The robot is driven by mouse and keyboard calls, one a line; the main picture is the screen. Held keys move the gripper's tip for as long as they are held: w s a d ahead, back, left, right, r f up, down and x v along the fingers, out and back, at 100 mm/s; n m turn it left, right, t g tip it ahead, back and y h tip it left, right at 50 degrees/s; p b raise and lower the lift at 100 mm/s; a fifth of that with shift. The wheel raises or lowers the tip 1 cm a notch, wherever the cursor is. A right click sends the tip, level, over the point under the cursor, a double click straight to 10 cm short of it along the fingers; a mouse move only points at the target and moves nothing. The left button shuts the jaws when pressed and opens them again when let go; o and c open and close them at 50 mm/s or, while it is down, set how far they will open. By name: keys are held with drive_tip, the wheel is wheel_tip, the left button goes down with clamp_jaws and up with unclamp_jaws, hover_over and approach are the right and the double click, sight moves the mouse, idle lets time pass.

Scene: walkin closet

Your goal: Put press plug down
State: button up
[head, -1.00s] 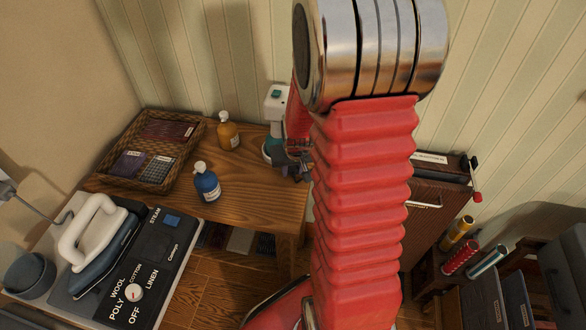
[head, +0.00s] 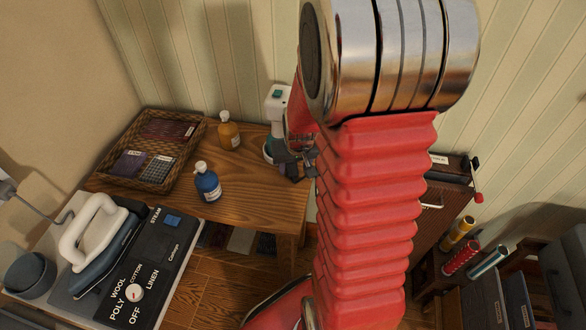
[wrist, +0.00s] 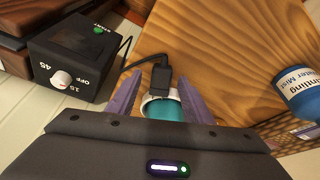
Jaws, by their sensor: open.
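A black press plug (wrist: 160,78) with a thin black cable shows in the wrist view, between the finger ends of my gripper (wrist: 158,86). The fingers stand apart on either side of it, with no clear contact. Just below the plug in the picture is a teal round thing with a white rim (wrist: 163,112), partly hidden by my gripper body. Whether the plug rests on this rim or on the wood, I cannot tell. In the head view, my gripper (head: 297,165) is low over the right end of the wooden table (head: 250,185); the plug is not distinguishable there.
A dark timer box (wrist: 82,62) with a green button and white knob stands at left in the wrist view. A blue bottle (head: 207,182), an amber bottle (head: 228,131) and a wicker tray (head: 150,150) stand on the table. Bare wood lies around the bottles.

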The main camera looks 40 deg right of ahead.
drive_tip(key=v, duration=0.9)
drive_tip(key=shift+r, duration=0.35)
drive_tip(key=shift+a, duration=0.1)
drive_tip(key=s+a+r+n, duration=0.1)
drive_tip(key=s+a+r, duration=0.2)
drive_tip(key=a, duration=0.3)
drive_tip(key=s+a+r+n+t+y, duration=0.1)
drive_tip(key=s+a+r+n, duration=0.1)
drive_tip(key=s+a+r, duration=0.2)
drive_tip(key=s+a+r+n+t, duration=0.1)
drive_tip(key=s+a+r, duration=0.3)
drive_tip(key=a, duration=0.5)
wheel_tip(320, 180, up, 2)
drive_tip(key=shift+s+a+r+n+y, duration=0.1)
drive_tip(key=shift+s+a+n+y, duration=0.15)
drive_tip(key=shift+n+y, duration=0.25)
idle(0.5)
